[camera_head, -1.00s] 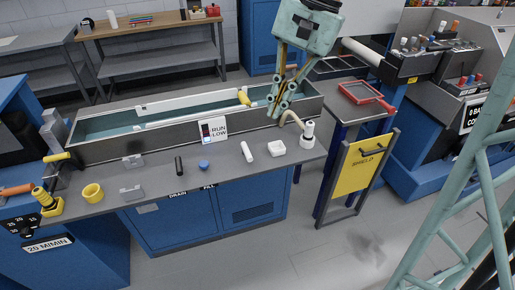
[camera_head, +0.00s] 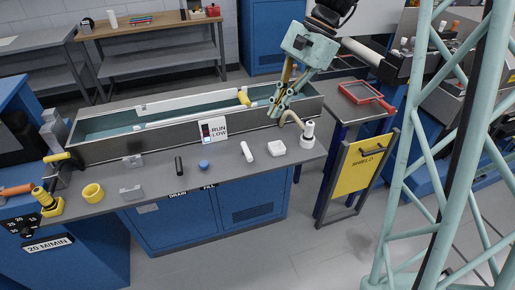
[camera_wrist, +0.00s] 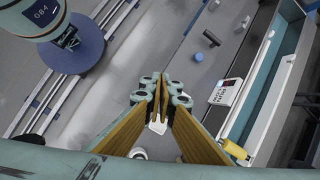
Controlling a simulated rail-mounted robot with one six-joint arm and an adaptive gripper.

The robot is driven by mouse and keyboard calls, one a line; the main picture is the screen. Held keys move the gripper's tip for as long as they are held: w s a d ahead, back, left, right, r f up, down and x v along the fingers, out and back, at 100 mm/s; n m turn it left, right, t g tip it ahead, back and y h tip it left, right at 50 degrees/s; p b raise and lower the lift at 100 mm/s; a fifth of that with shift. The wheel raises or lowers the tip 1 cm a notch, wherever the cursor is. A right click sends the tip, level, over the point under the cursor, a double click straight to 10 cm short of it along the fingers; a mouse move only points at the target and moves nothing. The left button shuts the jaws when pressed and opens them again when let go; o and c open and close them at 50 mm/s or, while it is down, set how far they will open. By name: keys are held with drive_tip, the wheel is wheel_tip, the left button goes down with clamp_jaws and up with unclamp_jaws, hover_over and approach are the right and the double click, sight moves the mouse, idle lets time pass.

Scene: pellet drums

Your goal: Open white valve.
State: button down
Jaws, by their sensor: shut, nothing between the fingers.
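I cannot tell for sure which is the white valve. My gripper (camera_head: 275,112) points down over the counter's back edge at the trough's right end, left of the white fitting. Its fingers are shut and empty, with their tips together in the wrist view (camera_wrist: 162,88). A white piece (camera_wrist: 158,126) shows beyond them, partly hidden by the fingers; I cannot tell which piece it is.
The long trough (camera_head: 105,151) runs behind the counter, with a RUN LOW sign (camera_head: 213,130) in front. A yellow SHIELD panel (camera_head: 361,162) is at the right.

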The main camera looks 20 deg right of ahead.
sight(247, 151)
drive_tip(key=w+d+f+m+y, duration=0.1)
drive_tip(key=w+d+f+m, duration=0.1)
drive_tip(key=w+d+f, duration=0.2)
drive_tip(key=w+d+f+m+y, duration=0.1)
drive_tip(key=w+d+f+m, duration=0.2)
drive_tip(key=f, duration=0.7)
drive_tip(key=shift+w+d+f+y, duration=0.3)
drive_tip(key=shift+w+d+f, duration=0.1)
drive_tip(key=shift+w, duration=0.9)
drive_tip(key=shift+f, duration=0.1)
drive_tip(key=b+x, duration=0.1)
drive_tip(key=x, duration=0.8)
drive_tip(key=shift+a+f+b, duration=0.25)
drive_tip(key=shift+a+b, duration=0.05)
drive_tip(key=a, duration=0.2)
drive_tip(key=shift+a+f, duration=0.45)
drive_tip(key=shift+a, duration=0.55)
drive_tip(key=shift+m+b, duration=0.4)
